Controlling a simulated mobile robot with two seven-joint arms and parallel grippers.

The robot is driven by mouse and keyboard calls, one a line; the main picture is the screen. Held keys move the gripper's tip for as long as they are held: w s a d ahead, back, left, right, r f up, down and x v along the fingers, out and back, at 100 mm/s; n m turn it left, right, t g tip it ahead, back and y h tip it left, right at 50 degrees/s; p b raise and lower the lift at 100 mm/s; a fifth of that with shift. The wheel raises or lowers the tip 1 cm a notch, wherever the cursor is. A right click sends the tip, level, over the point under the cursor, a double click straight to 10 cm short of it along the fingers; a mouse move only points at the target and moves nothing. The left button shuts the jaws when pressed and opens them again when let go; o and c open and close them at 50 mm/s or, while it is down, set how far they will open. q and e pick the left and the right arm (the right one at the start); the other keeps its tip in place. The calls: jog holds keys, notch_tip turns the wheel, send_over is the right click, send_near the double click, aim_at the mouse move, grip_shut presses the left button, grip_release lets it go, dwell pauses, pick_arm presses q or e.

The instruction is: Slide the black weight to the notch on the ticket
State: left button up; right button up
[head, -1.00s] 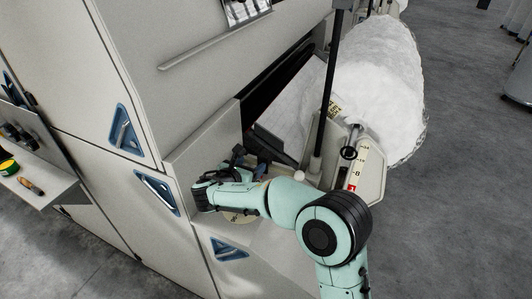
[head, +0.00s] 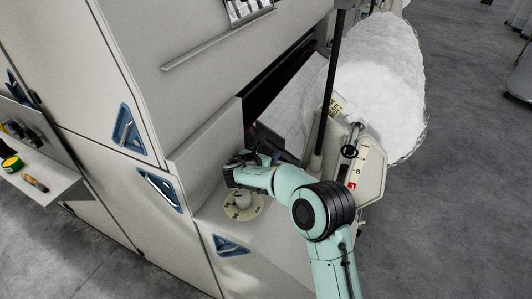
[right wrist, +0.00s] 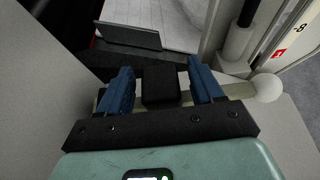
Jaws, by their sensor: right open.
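My right gripper (right wrist: 160,90) is open, with a blue finger on each side of a black block (right wrist: 160,87), which looks like the weight. The block sits on a pale bar (right wrist: 239,93) that ends in a white ball (right wrist: 267,87) at the right. I cannot tell whether the fingers touch the block. In the head view my right gripper (head: 258,157) is at the recess of the grey machine, and my arm hides the bar. A small cream ticket (head: 336,107) with dark print is by the black post; its notch is too small to make out. My left gripper is not in view.
A black post (head: 328,100) stands right of the gripper. A scale plate (head: 356,170) with a red mark and a black ring (head: 348,152) are beyond it. A round dial (head: 256,211) lies below my wrist. White fibre (head: 385,85) bulges behind; open floor lies right.

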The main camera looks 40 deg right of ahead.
grip_shut()
jog(key=s+d+b, duration=0.1)
jog(key=s, duration=0.1)
jog(key=s+d+b, duration=0.1)
jog(key=s, duration=0.1)
jog(key=s+d+b, duration=0.1)
jog(key=s+b, duration=0.1)
jog(key=shift+s+d+f, duration=0.1)
jog(key=shift+s+d, duration=0.15)
jog(key=shift+s, duration=0.05)
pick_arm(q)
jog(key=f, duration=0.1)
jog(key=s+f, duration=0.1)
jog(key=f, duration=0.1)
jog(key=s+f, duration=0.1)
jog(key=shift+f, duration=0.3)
pick_arm(e)
grip_release()
jog(key=shift+s, duration=0.1)
jog(key=shift+a+r, duration=0.2)
pick_arm(q)
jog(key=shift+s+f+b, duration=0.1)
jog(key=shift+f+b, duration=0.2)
jog(key=shift+b, duration=0.05)
pick_arm(e)
jog(key=v, duration=1.3)
jog(key=shift+s, duration=0.15)
